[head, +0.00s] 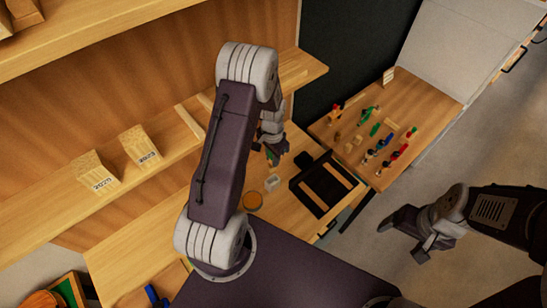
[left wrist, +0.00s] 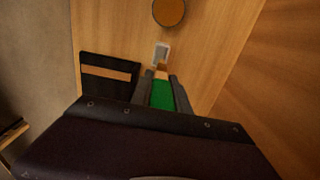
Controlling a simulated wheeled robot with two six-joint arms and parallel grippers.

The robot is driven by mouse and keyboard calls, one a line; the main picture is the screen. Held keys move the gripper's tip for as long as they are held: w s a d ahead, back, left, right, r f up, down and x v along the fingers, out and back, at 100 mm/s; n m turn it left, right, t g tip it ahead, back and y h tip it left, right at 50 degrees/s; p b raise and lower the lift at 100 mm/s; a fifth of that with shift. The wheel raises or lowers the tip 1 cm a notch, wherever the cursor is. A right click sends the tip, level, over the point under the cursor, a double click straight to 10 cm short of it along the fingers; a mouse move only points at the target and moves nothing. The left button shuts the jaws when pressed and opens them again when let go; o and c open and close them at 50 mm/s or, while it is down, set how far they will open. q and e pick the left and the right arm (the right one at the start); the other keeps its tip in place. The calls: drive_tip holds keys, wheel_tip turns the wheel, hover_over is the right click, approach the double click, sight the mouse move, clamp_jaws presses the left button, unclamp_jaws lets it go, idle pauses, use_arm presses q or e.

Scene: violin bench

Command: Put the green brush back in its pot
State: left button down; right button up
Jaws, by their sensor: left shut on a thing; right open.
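My left gripper (left wrist: 163,88) is shut on the green brush (left wrist: 162,96), which shows between its two fingers in the left wrist view. A tan end of the brush points toward a small pale pot (left wrist: 161,52). I cannot tell whether the brush touches the pot. In the head view my left gripper (head: 276,150) is partly hidden by my arm, and the pot (head: 272,182) stands on the bench just nearer than it. My right gripper (head: 422,246) is open and empty, over the floor at the right.
A round amber jar (head: 252,201) stands near the pot. A black tray (head: 313,195) with wooden strips lies to the right on the bench (head: 283,215). A side table (head: 425,90) holds several small coloured items. A shelf with wooden blocks (head: 95,172) is at the left.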

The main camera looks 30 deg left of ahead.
sight(272, 168)
use_arm(q)
drive_tip(key=shift+a+f+b, duration=0.1)
drive_tip(key=shift+f+b, duration=2.5)
drive_tip(key=shift+f, duration=0.9)
drive_tip(key=shift+f, duration=0.15)
drive_tip(key=shift+f+b, duration=2.3)
drive_tip(key=shift+f, duration=0.6)
drive_tip(key=c, duration=1.2)
unclamp_jaws()
drive_tip(key=shift+o, duration=0.2)
wheel_tip(272, 168, up, 9)
drive_tip(key=shift+s+r+b, duration=0.1)
drive_tip(key=shift+b, duration=0.75)
